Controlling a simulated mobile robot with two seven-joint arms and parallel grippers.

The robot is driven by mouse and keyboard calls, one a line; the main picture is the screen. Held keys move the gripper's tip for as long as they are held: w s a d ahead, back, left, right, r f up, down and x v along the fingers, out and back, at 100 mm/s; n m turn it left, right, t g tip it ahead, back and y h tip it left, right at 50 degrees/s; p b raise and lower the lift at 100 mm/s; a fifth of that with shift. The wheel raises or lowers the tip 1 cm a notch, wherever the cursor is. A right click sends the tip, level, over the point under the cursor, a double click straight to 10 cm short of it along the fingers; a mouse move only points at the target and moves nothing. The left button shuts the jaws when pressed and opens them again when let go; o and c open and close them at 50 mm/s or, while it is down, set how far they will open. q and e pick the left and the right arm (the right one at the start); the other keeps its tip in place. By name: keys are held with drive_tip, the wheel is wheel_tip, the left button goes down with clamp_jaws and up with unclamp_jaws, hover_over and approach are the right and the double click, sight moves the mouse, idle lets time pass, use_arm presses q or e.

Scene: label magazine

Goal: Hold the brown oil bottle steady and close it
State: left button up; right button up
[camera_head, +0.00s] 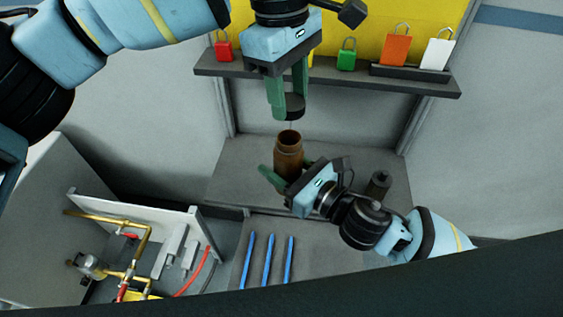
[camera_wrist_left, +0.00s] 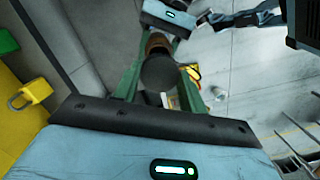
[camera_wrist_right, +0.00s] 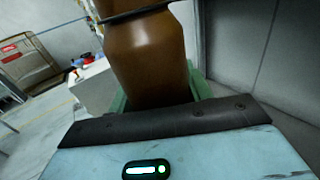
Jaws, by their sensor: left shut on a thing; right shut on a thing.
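The brown oil bottle (camera_head: 289,157) stands upright with its open mouth facing up. My right gripper (camera_head: 279,178) is shut on the bottle's body from the right side; the bottle also fills the top of the right wrist view (camera_wrist_right: 150,60). My left gripper (camera_head: 290,103) points down above the bottle and is shut on a dark round cap (camera_head: 295,106). The cap is apart from the bottle's mouth, a little above it. In the left wrist view the cap (camera_wrist_left: 159,72) covers part of the bottle (camera_wrist_left: 158,42) below.
A grey shelf (camera_head: 330,78) behind carries red, green, orange and white padlocks. A dark cylinder (camera_head: 378,185) stands right of my right gripper. Blue sticks (camera_head: 268,260) lie on the lower grey surface. Brass piping (camera_head: 140,245) is at left.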

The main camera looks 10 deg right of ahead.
sight(289, 138)
use_arm(q)
drive_tip(key=shift+f, duration=0.2)
drive_tip(key=shift+f, duration=1.85)
drive_tip(key=shift+f, duration=0.85)
drive_tip(key=shift+f, duration=0.6)
